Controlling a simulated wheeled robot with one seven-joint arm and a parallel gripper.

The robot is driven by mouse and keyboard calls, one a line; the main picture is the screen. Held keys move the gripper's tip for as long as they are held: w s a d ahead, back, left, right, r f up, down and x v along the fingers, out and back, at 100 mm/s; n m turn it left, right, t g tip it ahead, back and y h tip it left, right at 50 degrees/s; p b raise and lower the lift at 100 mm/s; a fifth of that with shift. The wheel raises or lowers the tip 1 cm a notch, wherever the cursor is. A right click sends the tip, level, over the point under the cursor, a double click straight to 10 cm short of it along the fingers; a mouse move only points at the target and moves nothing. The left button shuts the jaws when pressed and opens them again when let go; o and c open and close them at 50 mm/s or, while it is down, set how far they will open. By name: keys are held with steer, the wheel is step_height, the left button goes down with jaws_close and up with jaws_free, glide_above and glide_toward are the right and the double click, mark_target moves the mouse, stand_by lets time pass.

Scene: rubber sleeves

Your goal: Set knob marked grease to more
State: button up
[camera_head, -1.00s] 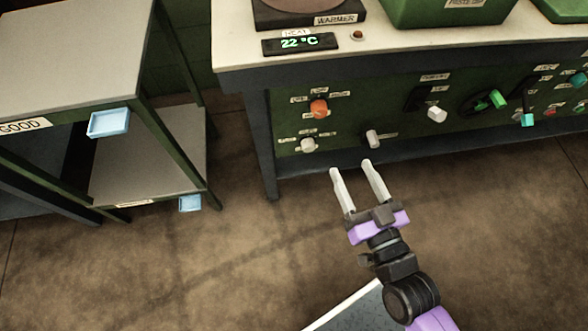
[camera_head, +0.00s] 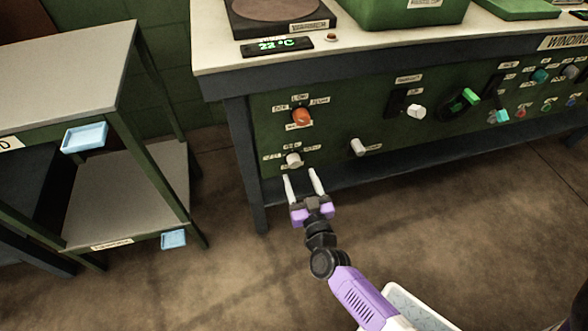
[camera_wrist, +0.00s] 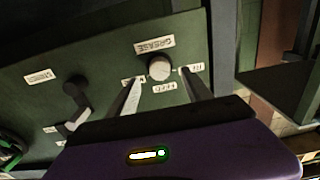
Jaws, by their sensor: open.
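The grease knob (camera_wrist: 159,68) is a round, pale knob on the green panel, with the GREASE label (camera_wrist: 155,43) beside it, upside down in the wrist view. In the head view the pale knob (camera_head: 293,160) is at the panel's lower left. Small labels surround it; their words are too small to read surely, and I cannot tell the knob's setting. My gripper (camera_head: 299,173) is open in front of the panel, just below the knob in the head view. In the wrist view its two fingers (camera_wrist: 160,78) reach toward either side of the knob, not visibly touching it.
An orange knob (camera_head: 302,116) is above the grease knob, and another pale control (camera_head: 357,147) is to its right. More knobs and switches continue rightward. A shelf unit with blue trays (camera_head: 85,137) stands left. The bench leg (camera_head: 245,165) is close to my gripper's left.

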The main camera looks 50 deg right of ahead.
mark_target(295, 165)
steer(key=shift+b+x, duration=0.55)
steer(key=shift+x, duration=1.95)
jaws_close()
